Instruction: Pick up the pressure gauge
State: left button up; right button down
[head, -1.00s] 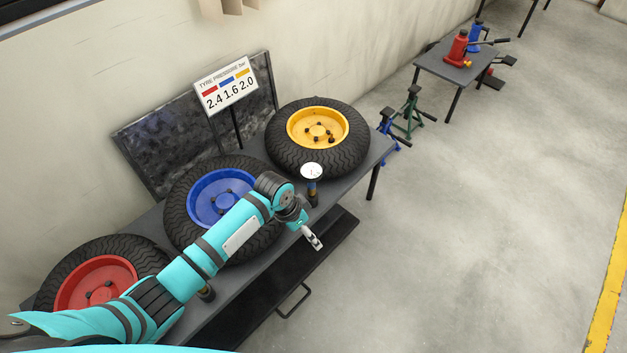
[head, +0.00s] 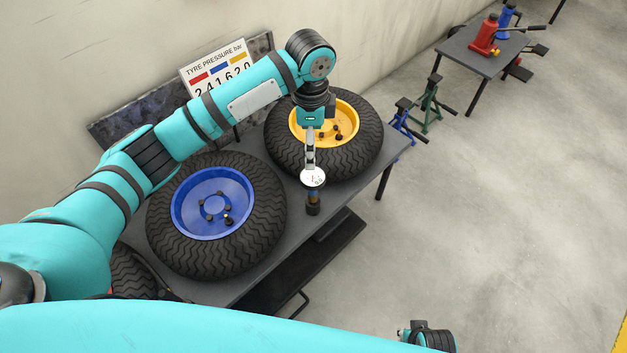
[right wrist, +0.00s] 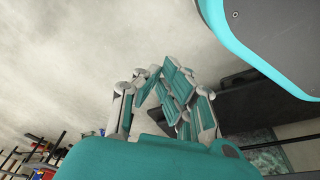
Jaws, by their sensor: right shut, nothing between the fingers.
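The pressure gauge (head: 313,178) has a round white dial above a dark stem. It stands upright at the front edge of the grey table, between the blue-rimmed and yellow-rimmed tyres. In the head view my left gripper (head: 310,165) points down directly behind and above the dial, its fingertips overlapping the dial's top edge. Its fingers look edge-on, so I cannot tell their gap or whether they touch the gauge. In the right wrist view my right gripper (right wrist: 152,78) is shut and empty, away from the gauge.
The blue-rimmed tyre (head: 182,253) and yellow-rimmed tyre (head: 365,150) lie on the table (head: 392,160). My arm partly hides the tyre pressure sign (head: 212,58). Jack stands (head: 428,98) and a small table (head: 465,62) stand beyond.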

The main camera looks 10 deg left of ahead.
pick_arm(q)
jog(key=b, duration=0.2)
send_over(313, 175)
jog(key=f, duration=0.7)
jog(key=shift+s+a+f, duration=0.1)
jog(key=shift+s+f, duration=0.15)
notch_tip(313, 175, down, 6)
jog(key=shift+w+r+b, duration=0.15)
jog(key=shift+r+b, duration=0.05)
jog(key=shift+b, duration=0.4)
jog(key=shift+f, duration=0.35)
jog(key=c, duration=1.3)
jog(key=shift+c, duration=0.3)
pick_arm(e)
notch_tip(313, 175, up, 12)
jog(key=w, duration=0.3)
jog(key=shift+t, duration=0.4)
pick_arm(q)
jog(key=shift+r, duration=0.15)
